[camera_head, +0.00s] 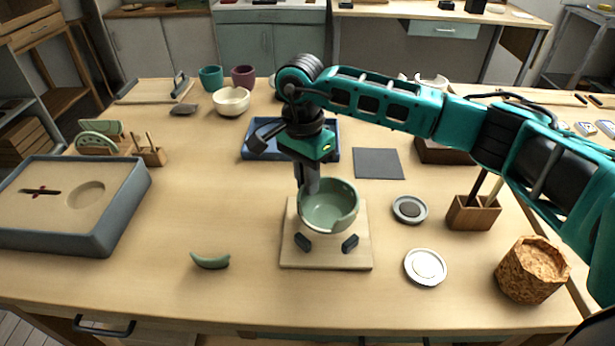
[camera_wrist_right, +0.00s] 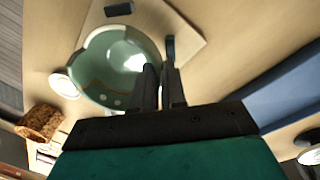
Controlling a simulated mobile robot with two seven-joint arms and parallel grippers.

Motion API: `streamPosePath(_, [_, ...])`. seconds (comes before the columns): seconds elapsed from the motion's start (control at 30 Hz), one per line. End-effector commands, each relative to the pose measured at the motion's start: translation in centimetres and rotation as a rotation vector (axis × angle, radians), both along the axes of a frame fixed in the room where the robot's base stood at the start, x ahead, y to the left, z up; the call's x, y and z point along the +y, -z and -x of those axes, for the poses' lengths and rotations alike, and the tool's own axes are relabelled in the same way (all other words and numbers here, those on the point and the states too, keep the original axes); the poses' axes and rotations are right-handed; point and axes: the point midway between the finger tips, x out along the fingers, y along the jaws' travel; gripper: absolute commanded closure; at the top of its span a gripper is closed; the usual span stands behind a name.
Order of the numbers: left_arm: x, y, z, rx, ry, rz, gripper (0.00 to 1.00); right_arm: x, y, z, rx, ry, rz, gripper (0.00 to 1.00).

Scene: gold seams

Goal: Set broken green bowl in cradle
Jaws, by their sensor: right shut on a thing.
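The green bowl (camera_head: 335,212) is upright at the cradle, with an uneven gap in its front-right rim. The cradle (camera_head: 325,262) is a pale wooden board with dark pads; two show in front of the bowl. My right gripper (camera_head: 309,190) is shut on the bowl's back-left rim, pointing down. In the right wrist view the fingers (camera_wrist_right: 158,78) close on the rim of the bowl (camera_wrist_right: 118,58), above the cradle board (camera_wrist_right: 190,30). I cannot tell whether the bowl's underside touches the cradle. My left gripper is not in view.
A green shard (camera_head: 210,261) lies left of the cradle. A blue tray (camera_head: 258,150) is behind, a grey box (camera_head: 130,205) far left. The front-left table is mostly clear.

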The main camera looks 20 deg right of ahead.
Motion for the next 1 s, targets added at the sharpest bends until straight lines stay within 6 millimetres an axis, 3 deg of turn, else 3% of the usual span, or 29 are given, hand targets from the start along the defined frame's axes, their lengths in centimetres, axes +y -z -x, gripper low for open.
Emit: streamPosePath(1.0, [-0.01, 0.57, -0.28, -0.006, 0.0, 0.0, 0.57, 0.0, 0.44, -0.03, 0.0, 0.0, 0.0, 1.0])
